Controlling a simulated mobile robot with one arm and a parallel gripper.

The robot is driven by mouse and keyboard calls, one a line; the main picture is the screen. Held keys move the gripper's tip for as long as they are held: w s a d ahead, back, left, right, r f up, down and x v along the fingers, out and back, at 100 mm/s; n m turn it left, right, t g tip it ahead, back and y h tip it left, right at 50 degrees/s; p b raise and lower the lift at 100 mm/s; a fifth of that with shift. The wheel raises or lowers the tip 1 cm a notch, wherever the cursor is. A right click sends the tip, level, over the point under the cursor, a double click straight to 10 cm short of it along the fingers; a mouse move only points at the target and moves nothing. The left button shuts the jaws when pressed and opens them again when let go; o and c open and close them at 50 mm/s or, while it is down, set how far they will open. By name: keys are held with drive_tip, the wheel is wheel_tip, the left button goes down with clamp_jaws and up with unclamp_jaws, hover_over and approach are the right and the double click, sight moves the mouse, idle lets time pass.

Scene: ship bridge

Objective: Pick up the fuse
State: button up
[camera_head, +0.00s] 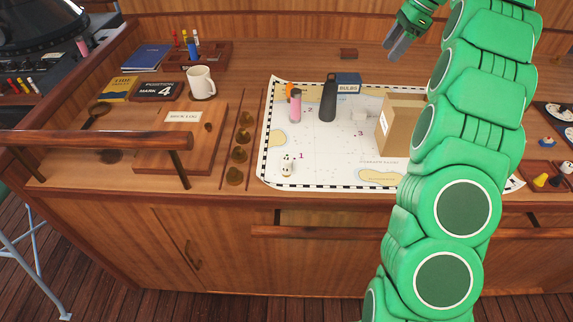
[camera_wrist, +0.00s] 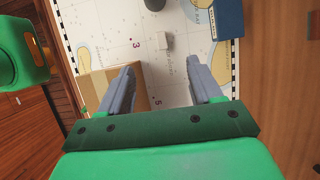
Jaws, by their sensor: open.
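No thing is labelled as the fuse, and I cannot tell for sure which it is. A small upright cream-white piece with dark marks (camera_head: 287,165) stands on the chart (camera_head: 330,160) near mark 1. A small white block (camera_head: 358,114) lies beside the cardboard box (camera_head: 390,122); it also shows in the wrist view (camera_wrist: 166,42). My gripper (camera_head: 396,46) is raised above the back right of the desk. In the wrist view my gripper (camera_wrist: 161,64) is open, with nothing between its fingers; the white block lies below, just beyond the fingertips.
A black bottle (camera_head: 328,98), a pink cylinder (camera_head: 295,106) and a blue BULBS box (camera_head: 348,82) stand on the chart. A white mug (camera_head: 201,83) and wooden rail (camera_head: 95,143) are at left. My arm hides part of the right side. The chart's front middle is mostly clear.

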drive_tip(key=shift+r, duration=0.35)
drive_tip(key=shift+r, duration=0.2)
drive_tip(key=s+a+y, duration=0.9)
drive_tip(key=s+a, duration=1.2)
drive_tip(key=s, duration=0.3)
approach(286, 162)
drive_tip(key=shift+w+a+f, duration=0.25)
drive_tip(key=shift+w+a, duration=0.15)
drive_tip(key=shift+a, duration=0.15)
drive_tip(key=shift+w+a+f, duration=0.2)
drive_tip(key=shift+w+a, duration=0.2)
drive_tip(key=shift+a, duration=0.15)
drive_tip(key=shift+a+f, duration=0.15)
drive_tip(key=shift+f, duration=0.3)
drive_tip(key=shift+f+x, duration=0.15)
drive_tip(key=shift+x, duration=1.75)
drive_tip(key=shift+f+x, duration=0.15)
drive_tip(key=shift+x, duration=1.75)
drive_tip(key=shift+s, duration=0.1)
drive_tip(key=c, duration=1)
